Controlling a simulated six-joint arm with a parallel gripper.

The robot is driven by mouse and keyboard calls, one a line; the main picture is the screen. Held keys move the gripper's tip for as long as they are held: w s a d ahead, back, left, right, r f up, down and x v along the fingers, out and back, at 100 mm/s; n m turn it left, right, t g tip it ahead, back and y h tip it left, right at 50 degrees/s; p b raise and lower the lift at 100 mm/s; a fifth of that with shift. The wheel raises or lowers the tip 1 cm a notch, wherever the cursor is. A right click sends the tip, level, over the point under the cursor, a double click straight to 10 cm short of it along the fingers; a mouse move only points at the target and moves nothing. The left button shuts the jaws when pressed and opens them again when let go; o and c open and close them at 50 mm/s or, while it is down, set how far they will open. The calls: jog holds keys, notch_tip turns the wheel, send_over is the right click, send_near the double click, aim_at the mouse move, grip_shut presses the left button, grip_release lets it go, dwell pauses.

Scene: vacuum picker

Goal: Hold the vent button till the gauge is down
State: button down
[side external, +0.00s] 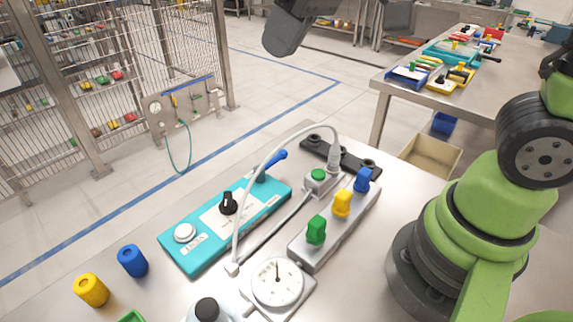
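The round white gauge (277,283) sits on a grey mount at the front, its dark needle pointing roughly up. A teal box (205,258) lies left of it with a white round button (185,233), a black knob (228,203) and a blue lever (272,159). A green button (318,175) tops a small grey block behind the gauge. I cannot read which button is the vent. A dark grey part (288,32), which may be my gripper, hangs at the top edge, cut off and well apart from the buttons. Its fingers cannot be made out.
A pale hose (240,200) arches over the teal box. A grey bar (335,232) with green, yellow and blue pieces stands to its right. Blue (132,260) and yellow (91,290) cylinders and a black-capped bottle (207,309) stand at the front left.

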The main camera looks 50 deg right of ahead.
jog(key=s+d+m+t, duration=0.1)
jog(key=s+d+m, duration=0.1)
jog(key=s, duration=0.4)
jog(key=s+d+m+t, duration=0.1)
jog(key=s+d+m, duration=0.2)
jog(key=s, duration=0.3)
jog(key=shift+s+r+m+h, duration=0.2)
jog(key=shift+s+m+h, duration=0.1)
jog(key=shift+m, duration=0.4)
dwell(1.3)
